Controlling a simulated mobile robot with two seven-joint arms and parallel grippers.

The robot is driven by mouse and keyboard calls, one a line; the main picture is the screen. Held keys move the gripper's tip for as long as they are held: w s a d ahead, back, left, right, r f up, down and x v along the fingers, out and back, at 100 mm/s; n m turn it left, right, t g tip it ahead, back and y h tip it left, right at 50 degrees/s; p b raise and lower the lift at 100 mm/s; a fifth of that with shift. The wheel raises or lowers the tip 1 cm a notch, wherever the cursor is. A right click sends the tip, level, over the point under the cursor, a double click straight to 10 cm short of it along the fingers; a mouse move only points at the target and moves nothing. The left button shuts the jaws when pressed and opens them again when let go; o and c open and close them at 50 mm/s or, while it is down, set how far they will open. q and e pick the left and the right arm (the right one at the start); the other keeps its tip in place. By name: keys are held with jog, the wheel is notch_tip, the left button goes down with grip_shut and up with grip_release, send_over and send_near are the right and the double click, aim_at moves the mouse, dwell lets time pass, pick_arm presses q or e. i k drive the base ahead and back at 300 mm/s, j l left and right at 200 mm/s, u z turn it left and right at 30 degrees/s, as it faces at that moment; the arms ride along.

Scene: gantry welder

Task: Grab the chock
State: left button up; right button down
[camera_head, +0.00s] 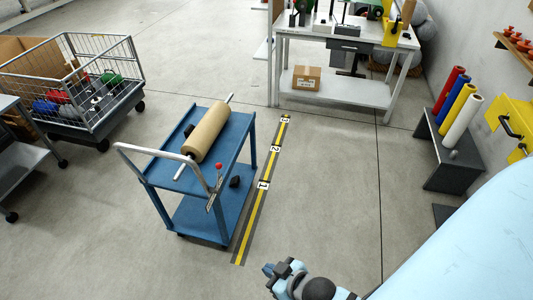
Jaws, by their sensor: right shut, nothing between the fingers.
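A blue trolley (221,152) stands in the middle of the floor with a tan roll (207,132) lying on its top shelf. A small dark block (188,130), which looks like a chock, sits against the left side of the roll, partly hidden by it. A second small dark piece (235,181) shows below the top shelf, seemingly on the lower shelf; I cannot tell whether it is a chock. My right gripper (271,270) is at the bottom, shut and empty, apart from the trolley and to its lower right. My left gripper is out of view.
The trolley has a pale handle (150,150) and a red-knobbed lever (218,167). A numbered yellow-black strip (263,186) runs along its right. A wire cage cart (118,105) is left, a workbench (345,88) behind, a rack with coloured rolls (452,167) right. Floor between is clear.

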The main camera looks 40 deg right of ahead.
aim_at(234, 181)
jog(key=z, duration=0.8)
jog(key=i+l+u, duration=0.1)
jog(key=u, duration=0.35)
jog(key=i+l+u, duration=0.1)
jog(key=u, duration=0.35)
jog(key=l+u, duration=0.2)
jog(key=u, duration=0.25)
jog(key=i+l+u, duration=0.1)
jog(key=l+u, duration=0.15)
jog(key=l, duration=0.3)
jog(key=l+u, duration=0.3)
jog(key=l, duration=0.25)
jog(key=l+u, duration=0.1)
jog(key=l, duration=1.45)
